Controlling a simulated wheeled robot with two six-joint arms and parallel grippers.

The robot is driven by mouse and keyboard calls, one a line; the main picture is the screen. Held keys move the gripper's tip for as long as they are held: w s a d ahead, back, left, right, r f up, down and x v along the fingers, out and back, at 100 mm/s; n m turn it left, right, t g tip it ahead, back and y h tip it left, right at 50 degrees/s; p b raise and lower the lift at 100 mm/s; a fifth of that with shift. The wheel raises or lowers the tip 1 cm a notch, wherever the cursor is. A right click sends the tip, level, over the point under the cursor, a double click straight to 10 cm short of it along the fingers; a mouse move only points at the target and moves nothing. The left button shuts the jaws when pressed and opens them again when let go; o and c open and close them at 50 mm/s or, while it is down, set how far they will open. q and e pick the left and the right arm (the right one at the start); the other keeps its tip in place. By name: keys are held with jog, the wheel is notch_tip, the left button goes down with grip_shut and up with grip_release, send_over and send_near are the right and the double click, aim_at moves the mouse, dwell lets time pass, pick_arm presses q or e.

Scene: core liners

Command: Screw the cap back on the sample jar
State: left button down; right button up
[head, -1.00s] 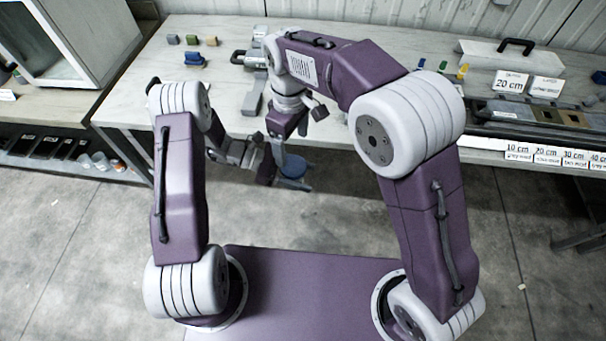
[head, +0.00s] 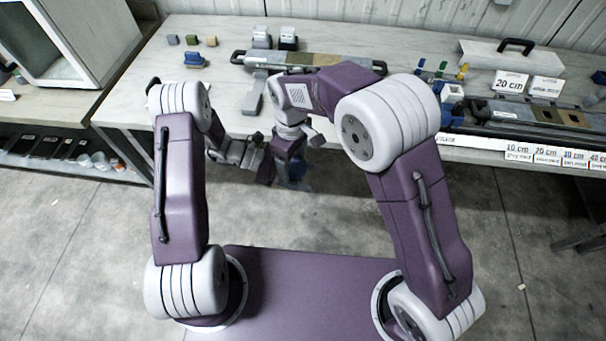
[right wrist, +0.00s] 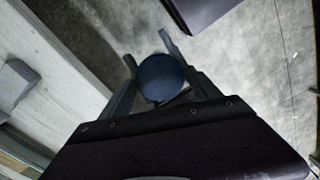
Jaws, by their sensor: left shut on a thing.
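A round blue cap (right wrist: 160,78) lies between the two fingers of my right gripper (right wrist: 146,52) in the right wrist view. The fingers stand on either side of it; whether they press on it is unclear. In the head view the right gripper (head: 291,182) points down in front of the table edge, with a bit of blue (head: 299,170) showing beside it. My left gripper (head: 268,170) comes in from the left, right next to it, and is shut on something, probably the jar. The jar body is hidden, so I cannot tell how the cap sits on it.
The table (head: 222,95) behind bears a long core liner (head: 325,60), small coloured blocks (head: 192,40) and a blue item (head: 194,59). A white case (head: 510,60), label cards (head: 510,82) and core trays (head: 540,115) stand at right. The floor below the grippers is clear.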

jog(key=c, duration=1.1)
jog(key=o, duration=1.6)
jog(key=shift+r, duration=2.3)
notch_tip(320, 180, up, 4)
jog(key=shift+f, duration=0.2)
jog(key=shift+c, duration=0.3)
jog(key=shift+f, duration=0.15)
notch_tip(320, 180, down, 8)
jog(key=shift+r, duration=0.1)
